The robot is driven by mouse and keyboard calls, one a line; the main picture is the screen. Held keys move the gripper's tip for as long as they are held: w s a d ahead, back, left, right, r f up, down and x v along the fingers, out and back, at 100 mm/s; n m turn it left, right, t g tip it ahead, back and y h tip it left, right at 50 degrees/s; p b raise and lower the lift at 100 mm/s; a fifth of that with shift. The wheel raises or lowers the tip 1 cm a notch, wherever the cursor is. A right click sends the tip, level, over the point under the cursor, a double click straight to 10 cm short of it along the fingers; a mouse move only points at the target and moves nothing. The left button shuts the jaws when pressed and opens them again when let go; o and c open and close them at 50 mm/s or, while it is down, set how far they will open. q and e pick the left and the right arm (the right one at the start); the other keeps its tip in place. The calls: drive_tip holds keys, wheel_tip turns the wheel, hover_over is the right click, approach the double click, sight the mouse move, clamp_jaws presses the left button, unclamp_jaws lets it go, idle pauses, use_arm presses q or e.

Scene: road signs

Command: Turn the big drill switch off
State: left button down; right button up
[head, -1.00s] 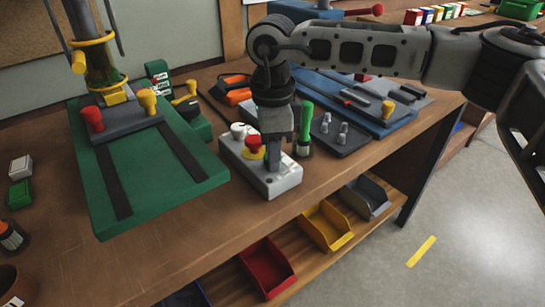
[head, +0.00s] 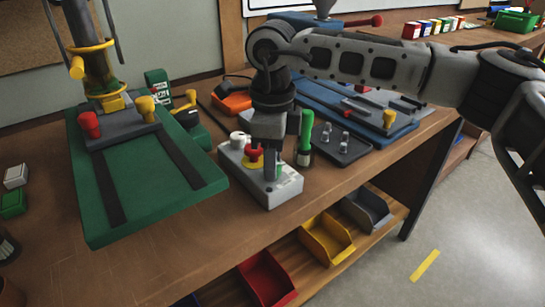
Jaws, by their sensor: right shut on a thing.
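A grey switch box (head: 232,169) sits near the front edge of the wooden bench. It carries a red mushroom button (head: 254,151) over a yellow ring and a whitish knob (head: 238,137). My right gripper (head: 273,166) points down over the box, right of the red button, with its fingertips close to the box top. It is shut on a small part there, which the fingers mostly hide; a bit of green shows by the fingertips. The green drill press (head: 150,198) stands left of the box. My left gripper is out of view.
A green-handled tool (head: 306,132) stands close to the right of my gripper. Dark and blue trays (head: 343,147) with tools lie behind it. Red, yellow (head: 327,238) and grey bins sit on a lower shelf. Bare bench lies in front of the drill base.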

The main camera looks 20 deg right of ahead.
drive_tip(key=o, duration=0.7)
drive_tip(key=shift+r, duration=0.1)
wheel_tip(320, 180, up, 16)
